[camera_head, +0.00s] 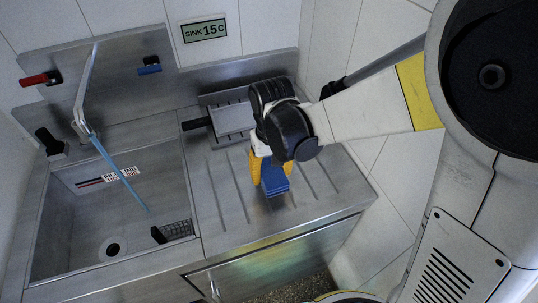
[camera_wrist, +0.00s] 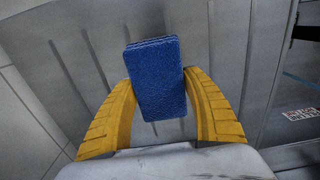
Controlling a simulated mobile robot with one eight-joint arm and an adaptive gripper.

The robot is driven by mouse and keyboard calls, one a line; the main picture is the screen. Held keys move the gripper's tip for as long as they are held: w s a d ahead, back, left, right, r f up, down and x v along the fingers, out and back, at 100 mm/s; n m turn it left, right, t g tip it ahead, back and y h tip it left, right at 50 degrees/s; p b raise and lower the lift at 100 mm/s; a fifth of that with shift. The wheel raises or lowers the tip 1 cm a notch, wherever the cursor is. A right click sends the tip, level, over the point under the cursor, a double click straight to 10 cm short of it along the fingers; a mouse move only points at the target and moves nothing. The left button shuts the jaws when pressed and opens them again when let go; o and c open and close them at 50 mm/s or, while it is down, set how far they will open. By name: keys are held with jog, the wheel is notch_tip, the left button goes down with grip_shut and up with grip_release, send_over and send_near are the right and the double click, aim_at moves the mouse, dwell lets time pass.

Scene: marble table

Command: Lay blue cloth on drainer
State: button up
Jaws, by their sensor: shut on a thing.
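The blue cloth (camera_head: 275,180) is a folded, thick rectangular block. My gripper (camera_head: 262,180) has yellow fingers and is shut on the cloth. In the wrist view the cloth (camera_wrist: 158,80) sits between the two yellow fingers of my gripper (camera_wrist: 158,105). The drainer (camera_head: 225,200) is the grooved steel board to the right of the sink basin. My gripper and the cloth are over the drainer's middle. I cannot tell whether the cloth's lower end touches the drainer.
The sink basin (camera_head: 75,225) lies left of the drainer, with a tap (camera_head: 88,95) running water into it. A dark-handled tray (camera_head: 235,118) lies at the drainer's back. A tiled wall (camera_head: 365,150) stands close on the right. Grooved steel is free around the cloth.

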aim_at(272, 171)
jog(key=shift+f+b, duration=0.9)
jog(key=shift+f, duration=1)
jog(key=shift+f, duration=0.15)
jog(key=o, duration=1)
notch_tip(272, 171, up, 12)
jog(key=p, duration=0.4)
jog(key=shift+d+p, duration=0.1)
jog(key=shift+p, duration=0.3)
jog(key=s+d+r+m+t, duration=0.1)
jog(key=s+d+r+t, duration=0.1)
jog(key=d, duration=0.3)
jog(key=s+d+r+m+t, duration=0.1)
jog(key=s+d+r+t, duration=0.1)
jog(key=s+d+r, duration=0.1)
jog(key=s+d+r+m+t, duration=0.1)
jog(key=s+d+r+t, duration=0.2)
jog(key=d, duration=0.4)
jog(key=shift+s+d+r, duration=0.1)
jog(key=shift+s+r, duration=0.2)
jog(key=shift+r, duration=0.3)
